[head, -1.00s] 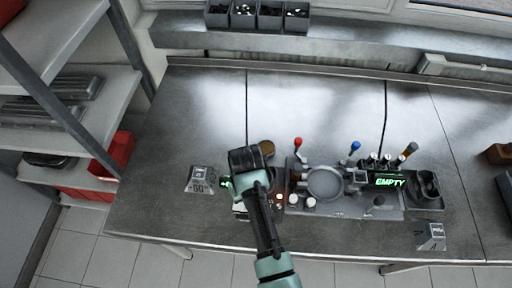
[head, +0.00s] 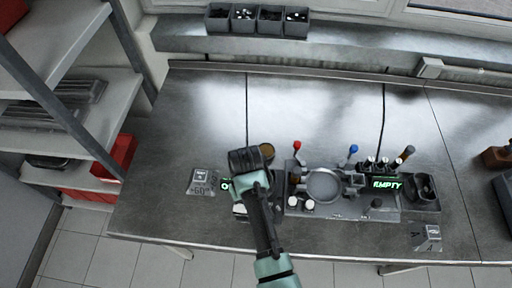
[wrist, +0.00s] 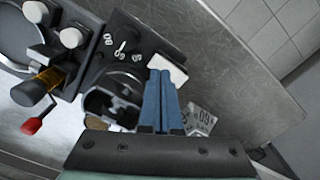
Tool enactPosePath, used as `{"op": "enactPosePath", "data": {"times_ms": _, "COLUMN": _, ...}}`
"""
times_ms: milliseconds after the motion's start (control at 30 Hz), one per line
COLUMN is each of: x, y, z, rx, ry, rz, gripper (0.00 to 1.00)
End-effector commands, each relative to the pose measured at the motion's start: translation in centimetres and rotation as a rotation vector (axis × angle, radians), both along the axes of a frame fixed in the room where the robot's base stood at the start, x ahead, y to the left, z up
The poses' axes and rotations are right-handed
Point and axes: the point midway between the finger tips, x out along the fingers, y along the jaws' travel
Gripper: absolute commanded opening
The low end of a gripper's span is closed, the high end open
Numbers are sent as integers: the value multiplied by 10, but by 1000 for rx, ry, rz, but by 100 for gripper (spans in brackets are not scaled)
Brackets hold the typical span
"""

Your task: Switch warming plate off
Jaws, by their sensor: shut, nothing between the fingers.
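What looks like the warming plate is a dark unit with a numbered dial (wrist: 122,45) in the wrist view, beside the grey station. In the head view my arm covers most of it. My gripper (wrist: 161,78) is shut and empty, its blue fingers together. Their tips overlap a small white block (wrist: 169,66) at the unit's edge; I cannot tell whether they touch it. In the head view the gripper's fingertips are hidden. No red light shows near the unit.
The grey station (head: 350,208) right of my arm carries a round pan, a red-tipped lever (head: 297,146) and a blue-tipped lever (head: 353,149). Its screen reads "EMPTY". A numbered block (head: 201,182) stands left of my arm. The bench behind is clear.

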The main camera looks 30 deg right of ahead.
Motion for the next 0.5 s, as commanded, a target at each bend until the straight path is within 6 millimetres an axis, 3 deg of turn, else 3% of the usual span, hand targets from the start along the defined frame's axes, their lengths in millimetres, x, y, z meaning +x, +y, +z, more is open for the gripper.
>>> {"op": "enactPosePath", "data": {"times_ms": 500, "x": 0, "y": 0, "z": 45, "rx": 0, "ry": 0, "rz": 1, "gripper": 0}}
